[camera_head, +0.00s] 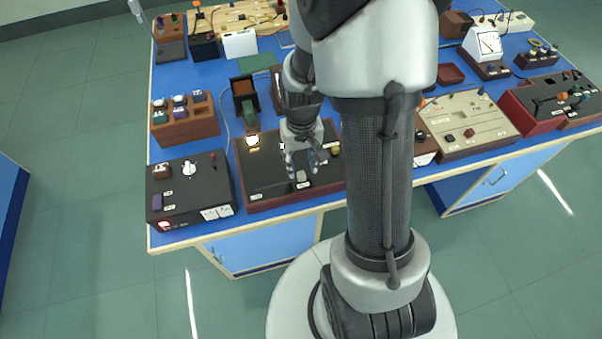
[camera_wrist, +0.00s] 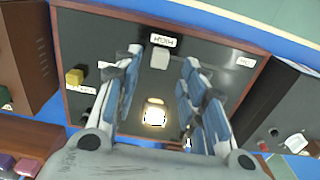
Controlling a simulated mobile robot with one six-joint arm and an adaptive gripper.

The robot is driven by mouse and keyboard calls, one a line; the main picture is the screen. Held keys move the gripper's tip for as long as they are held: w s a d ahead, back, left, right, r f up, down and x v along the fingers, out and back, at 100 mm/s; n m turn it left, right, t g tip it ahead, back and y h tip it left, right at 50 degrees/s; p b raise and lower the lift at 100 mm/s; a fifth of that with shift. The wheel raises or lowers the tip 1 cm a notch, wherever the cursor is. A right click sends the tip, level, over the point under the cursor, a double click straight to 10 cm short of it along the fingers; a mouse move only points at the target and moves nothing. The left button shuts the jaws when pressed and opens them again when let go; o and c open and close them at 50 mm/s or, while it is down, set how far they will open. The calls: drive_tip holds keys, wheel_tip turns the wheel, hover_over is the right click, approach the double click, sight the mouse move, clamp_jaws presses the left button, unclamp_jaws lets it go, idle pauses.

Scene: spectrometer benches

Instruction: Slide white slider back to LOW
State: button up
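The white slider (camera_wrist: 160,57) is a small pale block on a dark panel (camera_wrist: 210,42) with a wooden rim. It sits beside a label (camera_wrist: 163,41) that seems to read HIGH, upside down in the wrist view. Another label (camera_wrist: 245,61), probably LOW, is to its right there. In the head view the slider (camera_head: 301,176) is near the panel's front edge, with the other label (camera_head: 257,196) to its left. My gripper (camera_wrist: 162,58) is open, its blue-padded fingers on either side of the slider in the picture, with gaps visible. Its height above the panel is unclear.
A glowing lamp (camera_head: 252,140) and a yellow knob (camera_head: 336,150) are on the same panel. A black control box (camera_head: 190,190) stands to the left and a wooden block with several knobs (camera_head: 186,120) behind it. My arm hides part of the bench.

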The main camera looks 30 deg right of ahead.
sight(301, 174)
wheel_tip(301, 174, down, 4)
drive_tip(key=shift+f+b, duration=0.2)
drive_tip(key=shift+b, duration=0.4)
drive_tip(key=shift+c, duration=0.2)
clamp_jaws()
